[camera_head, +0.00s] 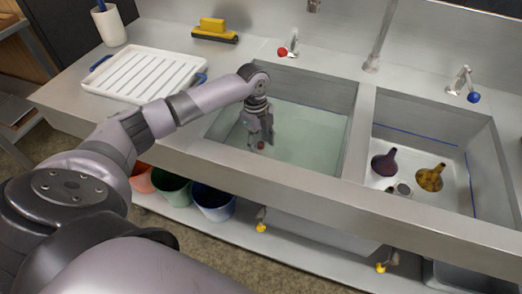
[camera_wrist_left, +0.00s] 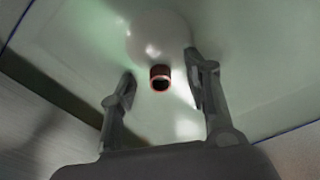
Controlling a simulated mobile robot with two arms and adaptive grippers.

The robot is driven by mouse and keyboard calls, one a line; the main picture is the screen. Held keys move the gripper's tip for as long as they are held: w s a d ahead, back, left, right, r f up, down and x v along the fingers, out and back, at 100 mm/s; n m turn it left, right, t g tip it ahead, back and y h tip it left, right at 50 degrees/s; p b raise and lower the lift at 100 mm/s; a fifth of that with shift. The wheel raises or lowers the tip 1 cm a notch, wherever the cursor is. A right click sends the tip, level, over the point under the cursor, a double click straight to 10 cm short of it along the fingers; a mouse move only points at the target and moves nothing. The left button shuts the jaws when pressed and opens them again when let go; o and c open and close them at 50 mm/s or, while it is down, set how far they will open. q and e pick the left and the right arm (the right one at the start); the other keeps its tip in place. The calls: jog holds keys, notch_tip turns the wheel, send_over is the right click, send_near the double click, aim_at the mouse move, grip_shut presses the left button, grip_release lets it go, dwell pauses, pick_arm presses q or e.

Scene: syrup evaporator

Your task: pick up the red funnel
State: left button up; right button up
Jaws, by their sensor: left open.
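The red funnel (camera_head: 261,145) is in the left basin (camera_head: 318,158), which holds pale green liquid. Only a small red part shows in the head view, at my gripper's fingertips. In the left wrist view, its round red spout end (camera_wrist_left: 160,71) faces the camera, with a dark hole. The rest of the funnel cannot be made out; a pale round shape lies behind the spout. My left gripper (camera_head: 260,139) points down into the basin and is open. In the wrist view its fingers (camera_wrist_left: 160,78) stand on either side of the spout, with gaps visible. My right gripper is not in view.
The right basin holds a purple funnel (camera_head: 384,162), an amber funnel (camera_head: 430,178) and a small grey item (camera_head: 403,190). A divider (camera_head: 357,135) separates the basins. Taps stand behind them. A white drain tray (camera_head: 145,72) and a yellow-black brush (camera_head: 214,30) are on the left counter.

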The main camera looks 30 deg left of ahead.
pick_arm(q)
jog(key=shift+f, duration=0.6)
jog(key=shift+c, duration=0.6)
grip_shut()
